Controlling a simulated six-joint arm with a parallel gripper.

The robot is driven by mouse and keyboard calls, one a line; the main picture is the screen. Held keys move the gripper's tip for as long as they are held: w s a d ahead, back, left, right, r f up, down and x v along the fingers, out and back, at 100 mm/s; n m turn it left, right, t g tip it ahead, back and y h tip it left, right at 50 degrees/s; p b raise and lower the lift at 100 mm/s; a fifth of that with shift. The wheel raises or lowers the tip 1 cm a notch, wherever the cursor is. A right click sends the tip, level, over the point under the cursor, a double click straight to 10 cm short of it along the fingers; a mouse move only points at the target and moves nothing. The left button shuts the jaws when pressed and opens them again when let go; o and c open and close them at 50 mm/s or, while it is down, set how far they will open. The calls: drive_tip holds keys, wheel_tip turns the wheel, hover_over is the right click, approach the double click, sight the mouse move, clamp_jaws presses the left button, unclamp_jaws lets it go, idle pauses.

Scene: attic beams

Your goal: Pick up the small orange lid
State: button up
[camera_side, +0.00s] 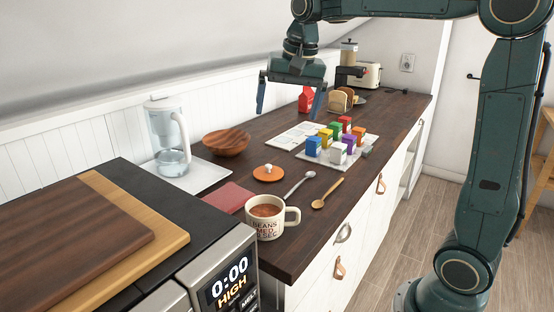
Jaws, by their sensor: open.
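The small orange lid (268,173) lies flat on the dark wooden counter, with a pale knob on its top. It sits behind the mug and in front of the wooden bowl. My gripper (289,114) is open and empty, with its two fingers spread and pointing down. It hangs above the counter, higher in the picture than the lid and apart from it.
A mug (265,224), a red book (228,197), two spoons (327,192) and a wooden bowl (227,142) lie around the lid. Several coloured blocks stand on a white board (345,161) to the right. A water pitcher (167,135) stands at the left.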

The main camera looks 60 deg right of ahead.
drive_tip(key=w+d+f+m+g, duration=0.1)
drive_tip(key=w+d+f+m, duration=0.35)
drive_tip(key=w+d, duration=0.4)
drive_tip(key=m+g, duration=0.2)
drive_tip(key=m, duration=0.3)
hover_over(268, 165)
wheel_tip(268, 165, down, 8)
drive_tip(key=shift+d+f, duration=0.15)
drive_tip(key=shift+f, duration=0.05)
drive_tip(key=shift+f, duration=0.1)
drive_tip(key=shift+f, duration=4.2)
drive_tip(key=shift+f, duration=2.6)
drive_tip(key=c, duration=0.7)
